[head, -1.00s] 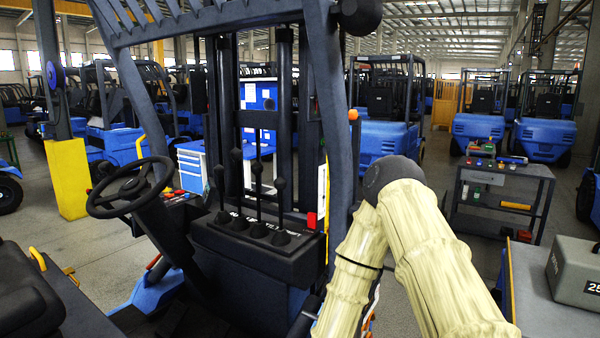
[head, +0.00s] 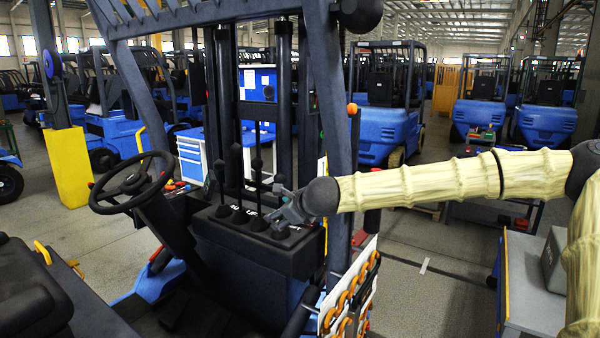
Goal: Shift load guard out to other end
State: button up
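A row of black hydraulic levers stands on the dark console (head: 225,228) in the forklift cab, with knobs such as the left one (head: 220,166), a taller one (head: 234,152) and another (head: 256,164). My gripper (head: 277,198) is at the rightmost lever (head: 279,180), low over the console's right end. Its fingers are small and dark against the lever, so I cannot tell whether they touch or enclose it. The black mast (head: 284,90) stands beyond the console. Dark bars show between its uprights, but I cannot clearly single out the load guard.
The steering wheel (head: 132,184) and seat (head: 32,290) are to the left. The cab's thick front pillar (head: 334,130) rises close to my gripper. A board with orange rings (head: 350,295) hangs below my arm. A grey-topped bench (head: 530,285) is at right.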

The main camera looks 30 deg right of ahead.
aim_at(282, 178)
jog(key=d+r+m+t, duration=0.1)
jog(key=d+r+m, duration=0.35)
jog(key=r, duration=0.65)
jog(key=shift+n, duration=0.45)
jog(key=b+x, duration=0.1)
jog(key=x, duration=0.7)
jog(key=b+x, duration=0.1)
jog(key=x, duration=0.3)
jog(key=shift+d+b, duration=0.25)
jog(key=shift+b, duration=0.1)
jog(key=c, duration=0.9)
